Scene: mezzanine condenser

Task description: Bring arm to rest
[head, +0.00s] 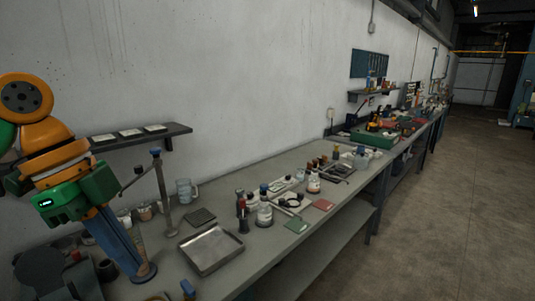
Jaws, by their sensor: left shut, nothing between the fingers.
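My left arm, orange and green, comes in from the left edge in the head view. Its left gripper (133,266) points down over the near left end of the grey workbench (240,256). The long blue fingers are shut with nothing between them. The fingertips appear low, close to the bench top; whether they touch it I cannot tell. My right gripper is not in view.
A metal tray (211,249) lies right of the gripper, with a clamp stand (164,197) behind it. A wall shelf (140,136) is behind the arm. The floor (450,215) at right is clear.

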